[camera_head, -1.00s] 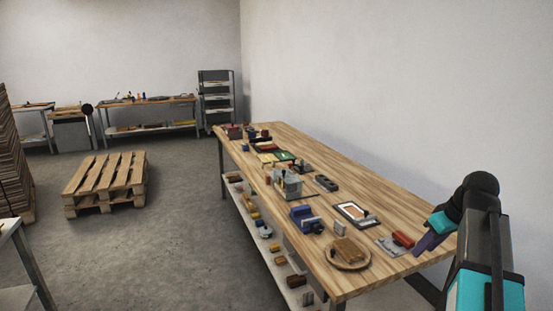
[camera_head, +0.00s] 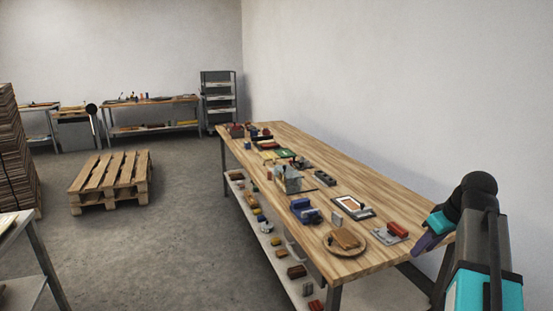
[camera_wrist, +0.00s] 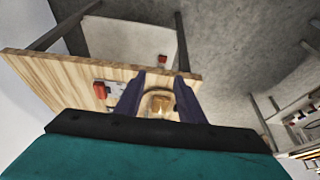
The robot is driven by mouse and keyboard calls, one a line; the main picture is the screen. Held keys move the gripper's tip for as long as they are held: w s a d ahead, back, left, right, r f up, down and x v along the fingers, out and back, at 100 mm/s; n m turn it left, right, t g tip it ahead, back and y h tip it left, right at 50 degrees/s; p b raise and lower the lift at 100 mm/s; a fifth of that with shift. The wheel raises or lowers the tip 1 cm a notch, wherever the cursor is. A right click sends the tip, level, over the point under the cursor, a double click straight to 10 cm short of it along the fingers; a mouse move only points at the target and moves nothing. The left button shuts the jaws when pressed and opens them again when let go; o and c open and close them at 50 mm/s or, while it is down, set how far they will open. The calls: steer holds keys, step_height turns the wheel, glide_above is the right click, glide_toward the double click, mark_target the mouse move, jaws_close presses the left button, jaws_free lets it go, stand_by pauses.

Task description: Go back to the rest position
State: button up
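My gripper (camera_head: 428,243) is at the right of the head view, close to the near right end of the long wooden workbench (camera_head: 300,150). In the wrist view its two dark purple fingers (camera_wrist: 160,95) stand apart with a gap between them. Through the gap I see a round wooden plate with a brown block (camera_wrist: 160,104) on the bench beyond; the fingers do not touch it. In the head view the fingertips are partly hidden by the arm's own links.
The bench carries a red block on a grey plate (camera_head: 391,231), a framed board (camera_head: 353,207), a blue vise-like tool (camera_head: 304,211) and several other items. A pallet (camera_head: 111,180) lies on the floor at left. Grey floor (camera_head: 180,255) is clear between the bench and a left table.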

steer(key=a+f+n+g+y, duration=0.1)
steer(key=a+f, duration=0.4)
steer(key=f, duration=0.3)
steer(key=a+f+g+y, duration=0.1)
steer(key=a+f+g, duration=0.1)
steer(key=a+f, duration=0.45)
steer(key=s+a+f+g, duration=0.1)
steer(key=s+a+f, duration=0.15)
steer(key=f, duration=0.45)
steer(key=s+a+f+g, duration=0.1)
steer(key=s+a+f, duration=0.15)
steer(key=f, duration=0.45)
steer(key=s+a+f+g, duration=0.1)
steer(key=s+a+f, duration=0.15)
steer(key=f, duration=0.45)
steer(key=s+a+f+m+g+h, duration=0.1)
steer(key=s+a+f+m+g, duration=0.1)
steer(key=s+f, duration=1)
steer(key=s+a+f+m+g+h, duration=0.1)
steer(key=s+a+f+m+h, duration=0.1)
steer(key=s+f, duration=1)
steer(key=shift+s+a+f+m+g+h, duration=0.35)
steer(key=shift+s+a+m, duration=0.5)
steer(key=shift+s, duration=0.6)
